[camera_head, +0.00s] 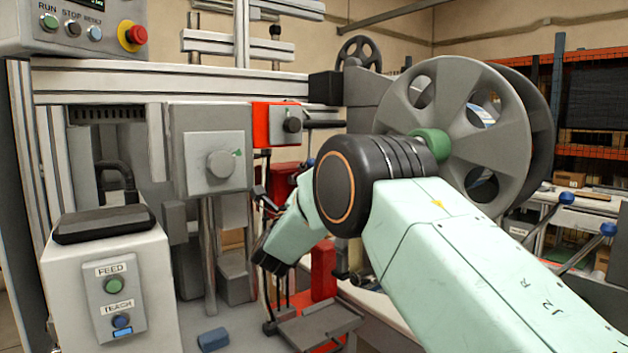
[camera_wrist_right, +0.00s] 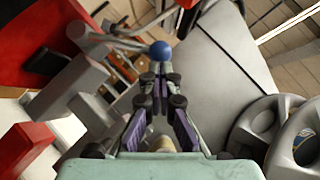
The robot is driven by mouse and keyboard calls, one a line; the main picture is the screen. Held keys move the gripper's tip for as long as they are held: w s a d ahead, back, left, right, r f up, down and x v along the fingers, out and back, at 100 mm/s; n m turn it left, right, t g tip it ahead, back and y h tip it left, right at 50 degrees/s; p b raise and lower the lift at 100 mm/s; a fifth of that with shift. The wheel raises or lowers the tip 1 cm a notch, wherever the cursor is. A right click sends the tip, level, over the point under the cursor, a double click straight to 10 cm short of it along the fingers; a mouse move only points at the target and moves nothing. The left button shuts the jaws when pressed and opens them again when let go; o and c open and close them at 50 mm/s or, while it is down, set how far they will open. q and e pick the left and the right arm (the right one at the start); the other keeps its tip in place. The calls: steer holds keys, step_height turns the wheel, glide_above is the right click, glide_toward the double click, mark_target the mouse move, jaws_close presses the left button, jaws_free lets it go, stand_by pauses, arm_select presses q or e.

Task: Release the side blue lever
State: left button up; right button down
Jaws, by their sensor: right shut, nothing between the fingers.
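A lever with a blue ball knob (camera_wrist_right: 160,50) shows in the right wrist view, its grey rod running to the upper left. My right gripper (camera_wrist_right: 160,68) is shut and empty, with its fingertips right at the near side of the ball. I cannot tell whether they touch it. In the head view my right arm comes in from the right and bends before the machine; I cannot make out its fingertips there. A small blue spot (camera_head: 310,162) shows beside the arm, too small to identify surely. My left gripper is out of view.
A large grey tape reel (camera_head: 455,115) stands behind my right arm and shows in the wrist view (camera_wrist_right: 290,135). Two other blue-knobbed levers (camera_head: 567,197) (camera_head: 608,230) stand at the right. A FEED/TEACH box (camera_head: 115,290) and a blue block (camera_head: 213,339) are at lower left.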

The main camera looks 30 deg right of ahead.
steer(key=shift+w+r+n+y+p, duration=0.35)
steer(key=shift+r+n+y+p, duration=0.5)
steer(key=shift+n, duration=0.25)
steer(key=shift+w+r+n+y+p, duration=0.3)
steer(key=shift+r+n+y+p, duration=0.55)
steer(key=shift+n, duration=0.25)
steer(key=shift+a, duration=0.1)
steer(key=shift+f, duration=0.1)
